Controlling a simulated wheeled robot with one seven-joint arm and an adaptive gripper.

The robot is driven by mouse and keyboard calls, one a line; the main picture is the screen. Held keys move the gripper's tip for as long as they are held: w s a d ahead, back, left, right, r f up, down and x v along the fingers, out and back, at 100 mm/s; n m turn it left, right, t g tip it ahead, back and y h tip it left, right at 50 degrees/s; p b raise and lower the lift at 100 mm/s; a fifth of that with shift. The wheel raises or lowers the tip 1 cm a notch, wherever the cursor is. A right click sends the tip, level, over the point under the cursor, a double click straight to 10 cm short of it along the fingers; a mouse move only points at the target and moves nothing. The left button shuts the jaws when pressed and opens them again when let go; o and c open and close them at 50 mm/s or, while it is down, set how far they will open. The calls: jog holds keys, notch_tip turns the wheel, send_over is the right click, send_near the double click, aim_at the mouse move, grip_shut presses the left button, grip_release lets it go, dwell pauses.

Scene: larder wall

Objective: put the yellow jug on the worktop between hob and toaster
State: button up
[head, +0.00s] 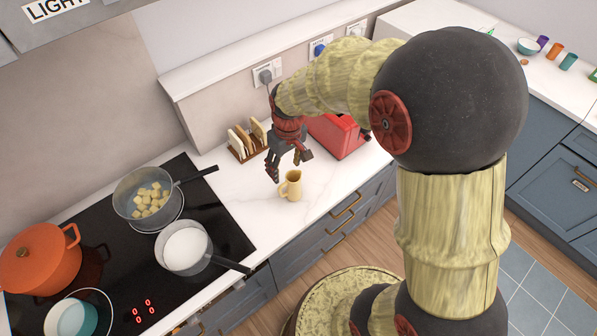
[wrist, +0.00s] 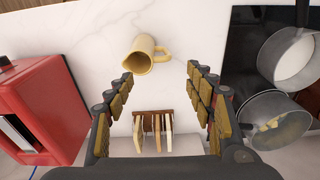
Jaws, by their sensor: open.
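The yellow jug (head: 291,186) stands upright on the white worktop (head: 245,199), between the black hob (head: 212,226) and the red toaster (head: 338,136). In the wrist view the jug (wrist: 144,56) shows beyond my fingertips, its handle toward the right, with nothing touching it. My gripper (head: 290,172) is above and just behind the jug in the head view, open and empty. In the wrist view my gripper (wrist: 158,80) shows both fingers spread wide with a clear gap between them. The toaster (wrist: 40,108) is at the left there and the hob (wrist: 240,45) at the right.
A toast rack (head: 247,140) with slices stands at the back by the wall, below my fingers in the wrist view (wrist: 153,132). Pans (head: 186,247) and an orange pot (head: 40,258) stand on the hob; one pan handle reaches over the worktop. Worktop around the jug is clear.

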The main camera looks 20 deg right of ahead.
jog(key=s+d+r+m+t, duration=0.2)
jog(key=s+r+m+t, duration=0.1)
jog(key=s+r, duration=1.6)
jog(key=shift+s+d+r+t+h, duration=0.3)
jog(key=shift+s+d+r+t, duration=0.1)
jog(key=shift+r+t, duration=0.45)
notch_tip(320, 180, down, 12)
jog(key=b, duration=1.2)
jog(key=shift+w, duration=0.1)
jog(key=shift+c, duration=0.5)
